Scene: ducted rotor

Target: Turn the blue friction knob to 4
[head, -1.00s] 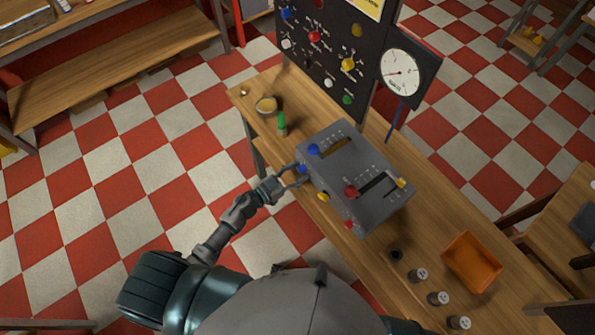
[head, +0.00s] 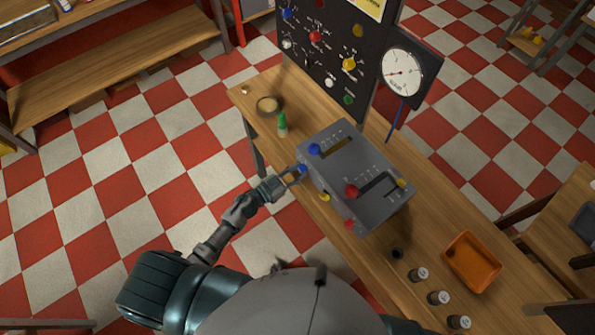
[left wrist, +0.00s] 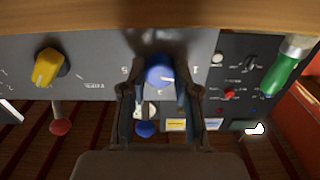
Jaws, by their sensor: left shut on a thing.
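The blue friction knob (left wrist: 160,73) sits on the front face of the grey control box (left wrist: 100,62), between the printed marks 5 and 1 in the left wrist view. My left gripper (left wrist: 160,92) has its two fingers on either side of this knob and is shut on it. In the head view the left gripper (head: 296,173) reaches the box's left front side, with the blue knob (head: 303,169) at its fingertips. The knob's exact setting cannot be read. My right gripper is not in view.
The box (head: 375,215) stands on a wooden table (head: 430,255) with a second blue knob (head: 314,149) and a red knob (head: 352,190) on top. A yellow knob (left wrist: 48,67) is beside the gripped one.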

